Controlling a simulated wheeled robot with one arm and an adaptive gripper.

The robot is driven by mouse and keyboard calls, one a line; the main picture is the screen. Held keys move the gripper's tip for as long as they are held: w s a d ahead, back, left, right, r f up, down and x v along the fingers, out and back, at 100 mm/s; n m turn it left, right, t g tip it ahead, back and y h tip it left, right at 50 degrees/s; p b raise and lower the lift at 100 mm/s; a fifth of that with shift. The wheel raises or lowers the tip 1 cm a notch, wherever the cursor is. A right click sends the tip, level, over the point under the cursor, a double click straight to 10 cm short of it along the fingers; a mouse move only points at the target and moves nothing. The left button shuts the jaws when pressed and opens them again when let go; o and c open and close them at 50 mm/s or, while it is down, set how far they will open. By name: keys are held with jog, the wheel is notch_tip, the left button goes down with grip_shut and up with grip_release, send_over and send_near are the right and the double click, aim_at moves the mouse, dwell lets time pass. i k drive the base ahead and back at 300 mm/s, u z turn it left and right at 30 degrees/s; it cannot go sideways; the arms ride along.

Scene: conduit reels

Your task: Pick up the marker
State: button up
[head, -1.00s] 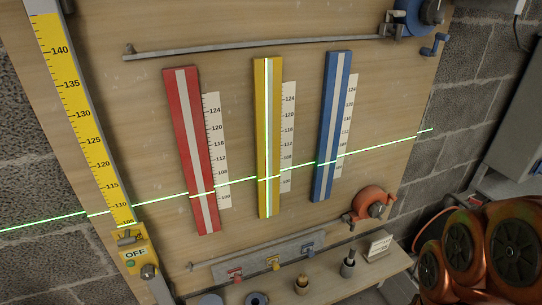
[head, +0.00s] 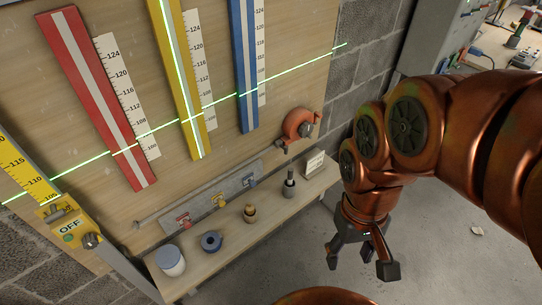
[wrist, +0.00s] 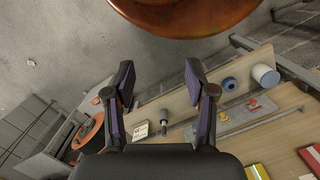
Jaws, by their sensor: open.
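A small dark grey upright cylinder with a narrower top (head: 289,184), which looks like the marker, stands on the wooden shelf (head: 236,236) below the board. In the wrist view the same grey piece (wrist: 164,116) shows between and beyond my fingers. My gripper (head: 360,262) is open and empty, pointing down to the right of the shelf and apart from it. In the wrist view my gripper (wrist: 158,76) has its two fingers spread wide, with nothing between them.
Beside it on the shelf stand a brown piece (head: 250,213), a blue roll (head: 211,241), a white jar (head: 171,260) and a small card (head: 314,163). An orange reel (head: 298,127) sits above the card. The grey floor (head: 440,235) at right is mostly clear.

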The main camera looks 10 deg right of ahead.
aim_at(290, 178)
jog(key=k, duration=1.3)
jog(key=u, duration=0.5)
jog(key=i, duration=1)
jog(key=u, duration=0.55)
